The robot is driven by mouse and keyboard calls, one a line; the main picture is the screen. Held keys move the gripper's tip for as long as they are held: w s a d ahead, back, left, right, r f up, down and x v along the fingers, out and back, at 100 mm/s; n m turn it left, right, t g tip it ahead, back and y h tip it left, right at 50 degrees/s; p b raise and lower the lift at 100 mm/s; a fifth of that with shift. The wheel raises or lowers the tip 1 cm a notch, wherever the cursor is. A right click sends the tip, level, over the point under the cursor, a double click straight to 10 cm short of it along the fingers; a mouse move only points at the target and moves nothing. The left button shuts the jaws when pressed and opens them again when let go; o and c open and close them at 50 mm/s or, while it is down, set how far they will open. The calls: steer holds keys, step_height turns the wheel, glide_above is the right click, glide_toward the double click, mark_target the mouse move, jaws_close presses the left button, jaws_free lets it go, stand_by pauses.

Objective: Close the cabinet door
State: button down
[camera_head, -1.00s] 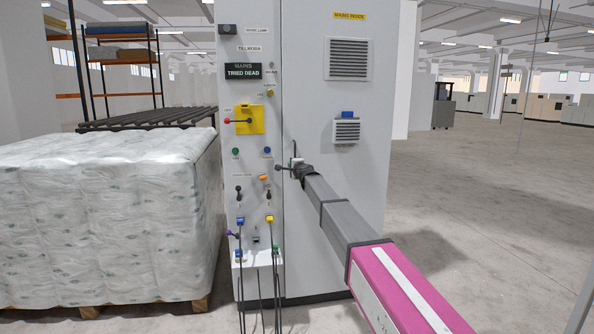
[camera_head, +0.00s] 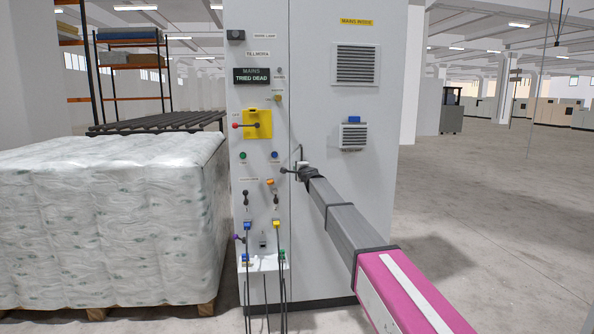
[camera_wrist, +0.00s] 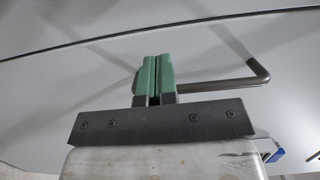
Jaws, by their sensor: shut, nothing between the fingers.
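The tall light-grey cabinet door (camera_head: 345,215) carries vents and a yellow label in the head view. It looks about flush with the control panel (camera_head: 258,205) on its left, with a thin dark seam between them. I cannot tell whether a small gap is left. A dark bent-rod handle (camera_head: 301,152) sits near the seam, and it also shows in the wrist view (camera_wrist: 225,84). My gripper (camera_head: 299,168) is at the handle. In the wrist view its green fingers (camera_wrist: 158,62) are shut and empty, in front of the rod's left end; contact is unclear.
A plastic-wrapped pallet load (camera_head: 110,225) stands left of the cabinet, close beside it. Dark cables (camera_head: 281,290) hang from the control panel's lower part. A rack (camera_head: 130,60) stands behind the load. The floor (camera_head: 480,230) to the right is clear.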

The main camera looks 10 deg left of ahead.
steer(key=s+a, duration=0.5)
steer(key=s, duration=0.7)
steer(key=s+d+f+n+g+h, duration=0.1)
steer(key=s+d+f+n+g, duration=0.2)
steer(key=s+d+f, duration=0.5)
steer(key=s+d+f+n+g+h, duration=0.2)
steer(key=s+d+f, duration=0.1)
steer(key=d+f, duration=0.8)
steer(key=s+d+f+n+g+h, duration=0.1)
steer(key=s+d+f+n+g, duration=0.2)
steer(key=s+d+f, duration=0.6)
steer(key=s+d+f+n+g+h, duration=0.1)
steer(key=s+d+f+g+h, duration=0.2)
steer(key=s+d, duration=0.8)
steer(key=s+d+f+n+g+h, duration=0.2)
steer(key=s+d+f+g, duration=0.2)
steer(key=s+d+f, duration=0.4)
steer(key=s+d, duration=0.4)
steer(key=d, duration=0.2)
steer(key=shift+d+h, duration=0.25)
steer(key=shift+h, duration=0.15)
